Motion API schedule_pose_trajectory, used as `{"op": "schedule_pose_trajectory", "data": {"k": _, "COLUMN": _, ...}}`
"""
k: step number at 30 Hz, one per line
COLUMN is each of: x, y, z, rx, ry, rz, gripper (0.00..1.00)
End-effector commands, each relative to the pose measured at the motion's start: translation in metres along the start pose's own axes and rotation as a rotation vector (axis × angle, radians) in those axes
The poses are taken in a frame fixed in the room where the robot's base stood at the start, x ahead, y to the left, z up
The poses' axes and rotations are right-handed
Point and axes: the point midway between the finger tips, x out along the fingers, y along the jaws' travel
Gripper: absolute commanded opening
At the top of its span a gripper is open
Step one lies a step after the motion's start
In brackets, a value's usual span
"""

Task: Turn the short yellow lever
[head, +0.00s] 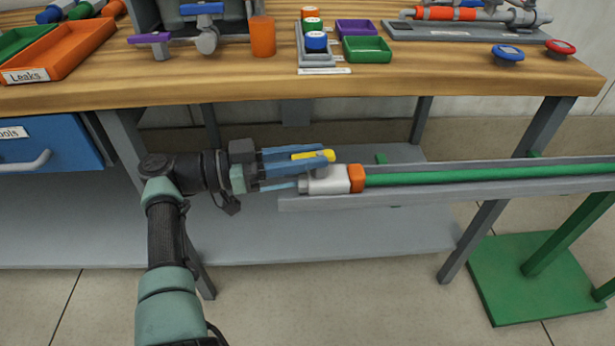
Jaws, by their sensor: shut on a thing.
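The short yellow lever (312,155) shows in the head view, in front of the bench and below its top edge. It sits at the left end of a green pipe, above a white fitting (328,180) with an orange collar (357,178). My gripper (318,163) reaches in from the left, its blue fingers pointing right. The fingers are shut on the lever, whose yellow top shows between and above them. The lever's lower part and its joint with the valve are hidden by the fingers.
The green pipe (480,176) runs right along a grey rail (430,193) on a green stand (540,270). The wooden bench (200,84) above holds bins, an orange cup (262,36) and valves. A blue drawer (45,145) is at left. Open floor lies in front.

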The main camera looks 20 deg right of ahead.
Motion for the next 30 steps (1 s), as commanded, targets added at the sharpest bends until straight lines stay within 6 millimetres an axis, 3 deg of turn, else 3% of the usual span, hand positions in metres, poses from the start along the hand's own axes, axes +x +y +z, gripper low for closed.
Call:
{"op": "schedule_pose_trajectory", "data": {"k": 2, "x": 0.0006, "y": -0.0009, "z": 0.0078, "rx": 0.004, "ry": 0.0, "rz": 0.023, "gripper": 0.0}}
{"op": "schedule_pose_trajectory", "data": {"k": 30, "x": 0.0006, "y": -0.0031, "z": -0.0005, "rx": 0.002, "ry": 0.003, "rz": 0.16, "gripper": 0.0}}
